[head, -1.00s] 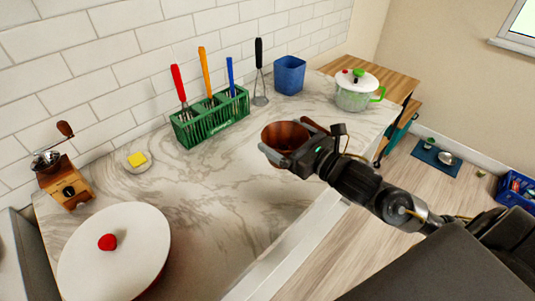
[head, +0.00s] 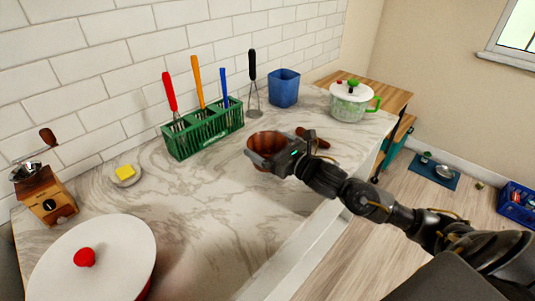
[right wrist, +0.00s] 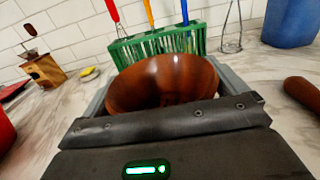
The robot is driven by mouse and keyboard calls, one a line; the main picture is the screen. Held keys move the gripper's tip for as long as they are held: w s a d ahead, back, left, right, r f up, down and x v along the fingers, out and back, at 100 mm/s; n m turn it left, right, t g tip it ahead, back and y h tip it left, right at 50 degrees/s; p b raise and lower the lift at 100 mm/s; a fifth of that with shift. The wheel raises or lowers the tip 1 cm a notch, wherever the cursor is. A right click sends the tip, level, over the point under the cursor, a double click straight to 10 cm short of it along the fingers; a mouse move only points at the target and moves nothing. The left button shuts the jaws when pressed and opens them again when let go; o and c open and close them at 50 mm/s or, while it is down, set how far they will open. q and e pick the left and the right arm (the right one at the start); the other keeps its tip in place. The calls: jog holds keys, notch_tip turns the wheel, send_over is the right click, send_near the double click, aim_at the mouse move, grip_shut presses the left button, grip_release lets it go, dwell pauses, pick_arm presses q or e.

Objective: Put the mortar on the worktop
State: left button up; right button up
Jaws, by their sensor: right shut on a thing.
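The mortar, a reddish-brown wooden bowl (head: 262,152), is between the fingers of my right gripper (head: 272,160). In the right wrist view the mortar (right wrist: 165,80) is upright, with the gripper fingers (right wrist: 162,100) shut on its two sides. It is over the pale marble worktop (head: 200,195), low and close to the surface; I cannot tell whether its base touches. A brown wooden pestle (head: 314,137) lies on the worktop beside it, and it also shows in the right wrist view (right wrist: 303,93). My left gripper is not in view.
Behind the mortar stands a green utensil basket (head: 205,132). A whisk (head: 253,98), a blue container (head: 284,88) and a white-and-green pot (head: 350,103) are farther back. The middle is clear.

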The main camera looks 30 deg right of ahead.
aim_at(259, 150)
jog(key=shift+w+f, duration=0.2)
jog(key=shift+f+p, duration=0.55)
jog(key=shift+f, duration=1)
jog(key=shift+f, duration=0.15)
jog(key=o, duration=0.8)
jog(key=shift+f, duration=0.15)
jog(key=shift+c, duration=0.2)
jog(key=shift+o, duration=0.2)
